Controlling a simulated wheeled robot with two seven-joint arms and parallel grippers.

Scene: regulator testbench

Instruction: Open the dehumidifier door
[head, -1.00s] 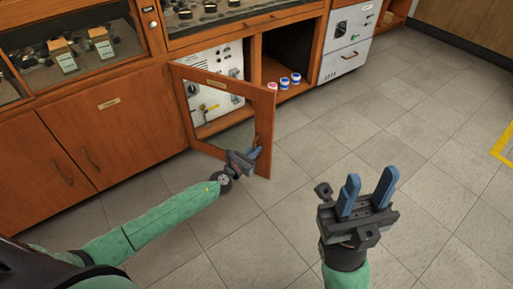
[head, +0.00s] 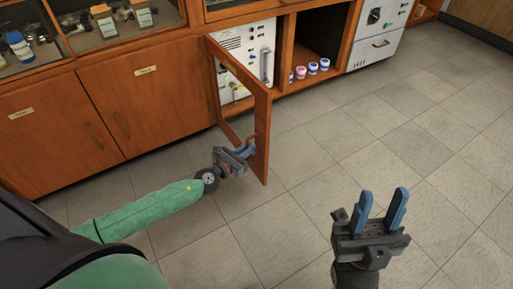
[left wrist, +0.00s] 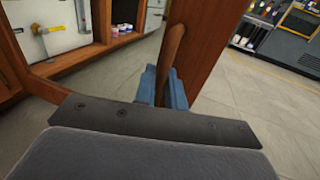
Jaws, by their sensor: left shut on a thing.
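Behind the door, a white panel (head: 250,55) with gauges shows inside the cabinet. My right gripper (head: 383,212) is open and empty above the floor, apart from the door.
Several small jars with coloured lids (head: 312,68) stand in the open compartment right of the panel. Closed wooden cupboard doors (head: 150,90) are at left. A white unit (head: 380,35) stands at right. The tiled floor (head: 440,130) is clear.

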